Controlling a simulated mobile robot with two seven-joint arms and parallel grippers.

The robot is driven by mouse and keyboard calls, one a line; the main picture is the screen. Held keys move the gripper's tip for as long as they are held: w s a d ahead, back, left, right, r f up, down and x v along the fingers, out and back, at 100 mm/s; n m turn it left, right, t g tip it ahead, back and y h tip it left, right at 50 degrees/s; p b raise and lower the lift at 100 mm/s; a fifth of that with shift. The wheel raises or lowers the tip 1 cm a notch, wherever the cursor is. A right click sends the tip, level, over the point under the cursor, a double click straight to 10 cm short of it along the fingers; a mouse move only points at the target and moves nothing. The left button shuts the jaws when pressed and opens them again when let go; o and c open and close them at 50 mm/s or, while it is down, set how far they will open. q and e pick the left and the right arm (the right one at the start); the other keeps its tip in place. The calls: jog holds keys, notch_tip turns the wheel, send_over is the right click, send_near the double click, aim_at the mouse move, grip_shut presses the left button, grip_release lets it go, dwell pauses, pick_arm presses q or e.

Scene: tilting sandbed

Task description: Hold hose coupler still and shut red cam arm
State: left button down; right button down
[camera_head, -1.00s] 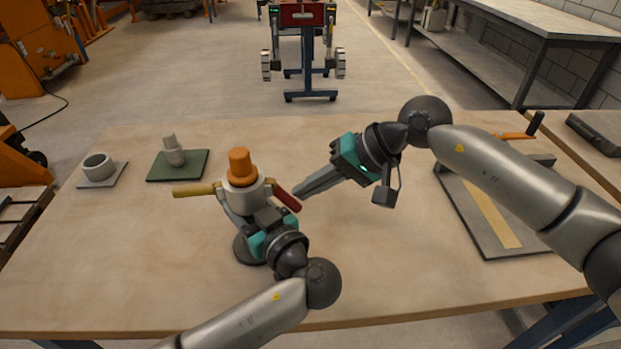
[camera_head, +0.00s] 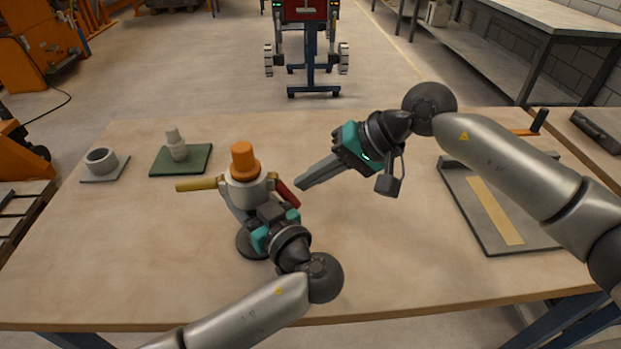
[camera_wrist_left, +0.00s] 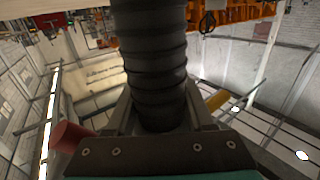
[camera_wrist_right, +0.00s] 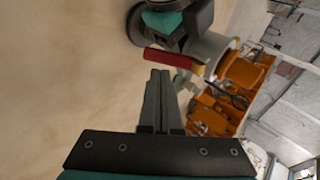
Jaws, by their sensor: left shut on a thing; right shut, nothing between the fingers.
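The hose coupler (camera_head: 246,190) stands upright, pale grey with an orange plug (camera_head: 244,160) on top. Its yellow cam arm (camera_head: 197,184) sticks out level to the left. Its red cam arm (camera_head: 288,194) slants out and down to the right; it also shows in the right wrist view (camera_wrist_right: 167,60). My left gripper (camera_head: 262,210) is shut on the black ribbed hose (camera_wrist_left: 156,60) below the coupler body, as the left wrist view shows. My right gripper (camera_head: 300,185) is shut and empty, its fingertips just right of the red arm. I cannot tell whether they touch it.
A grey ring on a plate (camera_head: 101,161) and a pale fitting on a green mat (camera_head: 181,161) lie at the back left of the table. A grey board with a tan strip (camera_head: 470,205) lies at the right, partly behind my right arm. The table front is clear.

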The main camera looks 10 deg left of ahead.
jog(key=w+d+r, duration=0.2)
jog(key=d+r, duration=0.4)
jog(key=d, duration=0.5)
jog(key=shift+w+d+r, duration=0.15)
jog(key=shift+r, duration=0.05)
